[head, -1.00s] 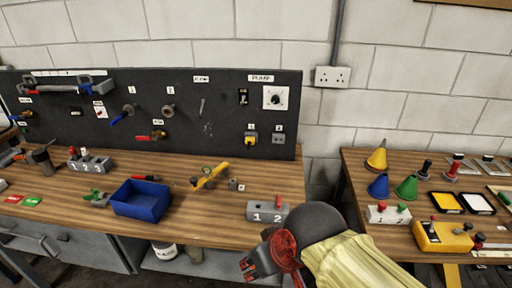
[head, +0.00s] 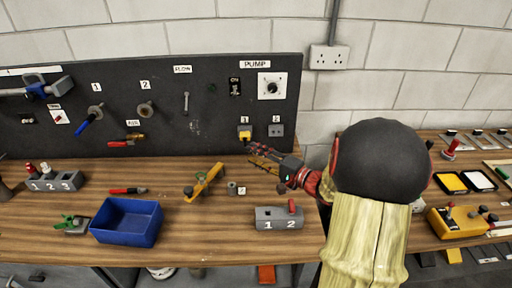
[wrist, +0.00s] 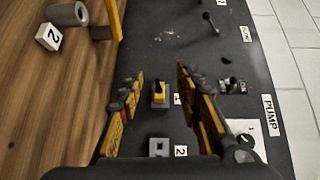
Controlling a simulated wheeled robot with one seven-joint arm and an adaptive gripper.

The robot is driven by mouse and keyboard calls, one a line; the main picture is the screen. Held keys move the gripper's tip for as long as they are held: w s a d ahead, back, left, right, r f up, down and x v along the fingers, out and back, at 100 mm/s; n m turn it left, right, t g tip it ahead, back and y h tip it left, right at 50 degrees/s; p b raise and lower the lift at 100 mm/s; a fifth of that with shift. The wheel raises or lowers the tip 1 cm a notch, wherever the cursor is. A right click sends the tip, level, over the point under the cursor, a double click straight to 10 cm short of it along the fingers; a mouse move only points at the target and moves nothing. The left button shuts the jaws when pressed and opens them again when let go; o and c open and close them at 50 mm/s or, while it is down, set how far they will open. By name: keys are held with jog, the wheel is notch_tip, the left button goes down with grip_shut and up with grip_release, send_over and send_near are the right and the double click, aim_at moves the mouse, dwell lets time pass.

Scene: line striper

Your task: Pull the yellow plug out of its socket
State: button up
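The yellow plug (head: 245,133) sits in the grey socket marked 1, low on the right part of the dark upright panel. In the wrist view the yellow plug (wrist: 159,92) stands out from its grey socket, between and beyond my two fingers. My gripper (head: 256,155) is in front of the panel, below and to the right of the plug in the head view. In the wrist view my gripper (wrist: 159,75) is open, its yellow-and-black fingers wide apart with nothing between their pads. The fingers appear not to touch the plug.
An empty grey socket marked 2 (head: 276,130) is beside the plug. A pump dial (head: 271,86) and black switch (head: 235,86) are above. On the bench below are a yellow-handled tool (head: 204,182), a blue bin (head: 127,222) and a grey block (head: 279,219) with a red lever.

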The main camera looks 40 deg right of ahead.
aim_at(249, 139)
jog(key=d+f+m+t+h, duration=0.1)
jog(key=d+m+h, duration=0.15)
jog(key=d, duration=0.35)
jog(key=shift+n, duration=0.35)
jog(key=shift+w+a+f, duration=0.1)
jog(key=shift+w+a, duration=0.1)
jog(key=shift+w, duration=1)
jog(key=shift+w+a, duration=0.15)
jog(key=shift+w, duration=1.1)
jog(key=shift+w+a+f, duration=0.1)
jog(key=shift+w+a, duration=0.1)
jog(key=shift+w, duration=1)
jog(key=shift+w+r+b, duration=0.15)
jog(key=shift+w+b, duration=0.7)
jog(key=shift+w, duration=0.55)
jog(key=shift+b, duration=0.45)
jog(key=c, duration=0.3)
grip_shut()
